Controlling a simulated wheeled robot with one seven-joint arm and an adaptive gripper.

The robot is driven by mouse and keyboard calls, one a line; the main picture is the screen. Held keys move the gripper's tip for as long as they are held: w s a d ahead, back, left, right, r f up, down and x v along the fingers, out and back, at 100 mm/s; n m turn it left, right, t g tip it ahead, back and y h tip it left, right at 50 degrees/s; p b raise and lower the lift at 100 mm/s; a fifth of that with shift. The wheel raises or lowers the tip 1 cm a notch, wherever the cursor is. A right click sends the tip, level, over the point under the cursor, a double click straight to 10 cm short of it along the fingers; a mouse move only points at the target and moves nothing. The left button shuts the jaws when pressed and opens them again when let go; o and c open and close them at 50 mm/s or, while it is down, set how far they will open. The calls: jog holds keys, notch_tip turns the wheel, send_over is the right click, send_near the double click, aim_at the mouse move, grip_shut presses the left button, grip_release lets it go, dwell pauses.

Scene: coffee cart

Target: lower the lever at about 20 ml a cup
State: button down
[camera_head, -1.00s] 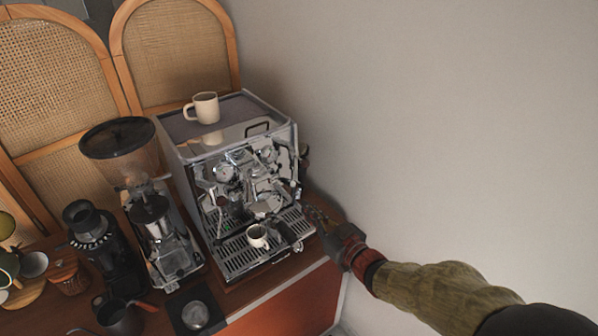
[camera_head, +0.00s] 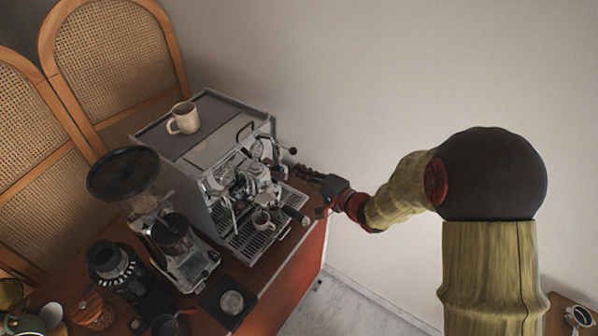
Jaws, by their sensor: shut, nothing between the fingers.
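The espresso machine (camera_head: 205,155) stands on the wooden cart, its chrome front facing right and down in the picture. The brew group (camera_head: 250,180) is a cluster of chrome parts; I cannot single out its lever for certain. A portafilter's dark handle (camera_head: 294,213) sticks out from the group. A small light cup (camera_head: 261,221) stands on the drip tray below the group; its fill level cannot be read. My gripper (camera_head: 301,170) is shut and empty, at the machine's right side. Its fingers point left towards the front right corner; contact cannot be told.
A beige mug (camera_head: 184,118) stands on the machine's top. A grinder with a dark hopper (camera_head: 123,174) and a smaller black grinder (camera_head: 117,266) stand to the left. The wall (camera_head: 360,90) is behind my arm. Another cup (camera_head: 580,315) is at the bottom right.

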aim_at(284, 170)
jog(key=shift+m, duration=0.3)
jog(key=b+x, duration=0.4)
jog(key=x, duration=0.3)
jog(key=shift+f, duration=0.15)
jog(key=shift+w+r+p, duration=0.15)
jog(key=shift+r+p, duration=0.2)
jog(key=shift+p, duration=0.15)
jog(key=shift+f, duration=0.1)
dwell(6.2)
